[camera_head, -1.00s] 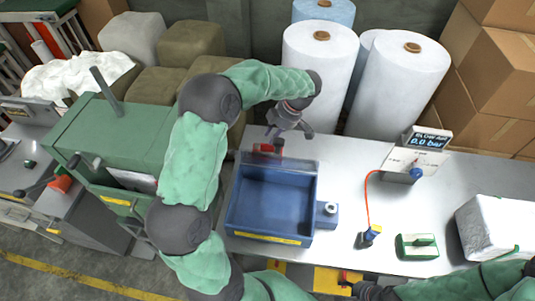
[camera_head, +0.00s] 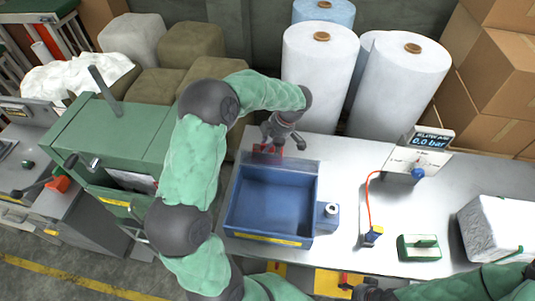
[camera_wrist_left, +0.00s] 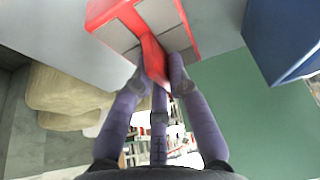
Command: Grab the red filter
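The red filter (camera_head: 262,153) is a red-framed block with pale faces and a red bar handle. It is at the back of the bench, just behind the blue bin (camera_head: 232,207). In the left wrist view the filter (camera_wrist_left: 103,12) fills the top middle. My left gripper (camera_head: 281,146) reaches down over it with fingers spread. In the left wrist view the left gripper (camera_wrist_left: 157,72) has its fingertips on either side of the red handle; I cannot tell if they touch it. My right gripper (camera_head: 355,287) is low at the bottom edge, partly cut off, its fingers unclear.
White film rolls (camera_head: 318,75) stand close behind the bench. A green machine (camera_head: 125,135) stands left.

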